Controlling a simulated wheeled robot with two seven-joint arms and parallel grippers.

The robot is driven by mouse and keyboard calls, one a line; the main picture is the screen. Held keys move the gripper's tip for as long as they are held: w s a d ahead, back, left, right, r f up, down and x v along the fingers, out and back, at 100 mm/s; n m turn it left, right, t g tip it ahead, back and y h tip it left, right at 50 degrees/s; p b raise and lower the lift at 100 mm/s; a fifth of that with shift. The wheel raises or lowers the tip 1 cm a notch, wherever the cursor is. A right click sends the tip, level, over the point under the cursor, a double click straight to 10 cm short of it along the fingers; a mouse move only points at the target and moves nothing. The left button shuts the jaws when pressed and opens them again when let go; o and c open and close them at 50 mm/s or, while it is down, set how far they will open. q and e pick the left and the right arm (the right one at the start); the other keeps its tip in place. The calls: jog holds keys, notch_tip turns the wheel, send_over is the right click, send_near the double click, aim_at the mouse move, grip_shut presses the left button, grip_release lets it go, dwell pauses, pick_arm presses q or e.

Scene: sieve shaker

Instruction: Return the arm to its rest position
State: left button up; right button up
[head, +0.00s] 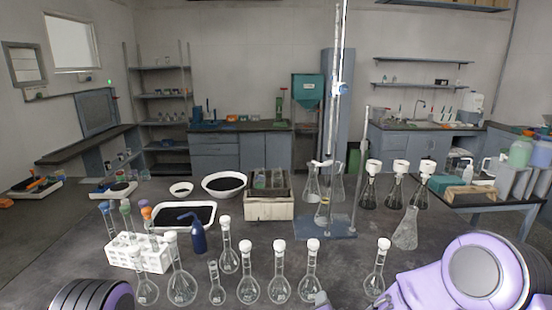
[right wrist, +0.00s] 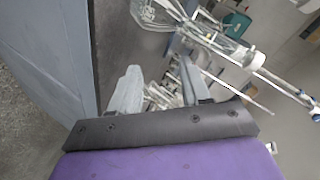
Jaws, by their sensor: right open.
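My right arm (head: 455,275) comes in at the lower right of the head view, close to the camera. My right gripper (right wrist: 160,82) shows in the right wrist view with its two grey fingers apart and nothing clearly held between them. Glassware shows blurred and tilted beyond the fingers. A purple and black part of my left arm (head: 92,296) shows at the lower left of the head view. My left gripper is out of view.
Several stoppered flasks (head: 249,284) stand along the near table edge, with one flask (head: 376,277) close to my right arm. A white tube rack (head: 150,258), a blue bottle (head: 198,238), a black-filled tray (head: 184,229) and a burette stand (head: 325,229) stand behind.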

jog(key=s+d+f+n+g+b, duration=0.1)
jog(key=s+d+f+n+g, duration=0.2)
jog(key=s+f, duration=0.55)
jog(key=s+d+f+n+g+b, duration=0.1)
jog(key=s+d+f+n+g, duration=0.1)
jog(key=s+d+f, duration=0.5)
jog(key=s+d+f+g+h+b, duration=0.1)
jog(key=s+d+f+g, duration=0.1)
jog(key=s, duration=0.8)
jog(key=s+d+f+n+g+b, duration=0.1)
jog(key=s+d+f, duration=0.4)
jog(key=s, duration=0.6)
jog(key=shift+f+g+h+b, duration=0.4)
jog(key=shift+f+g+b, duration=0.4)
jog(key=shift+f+g, duration=0.1)
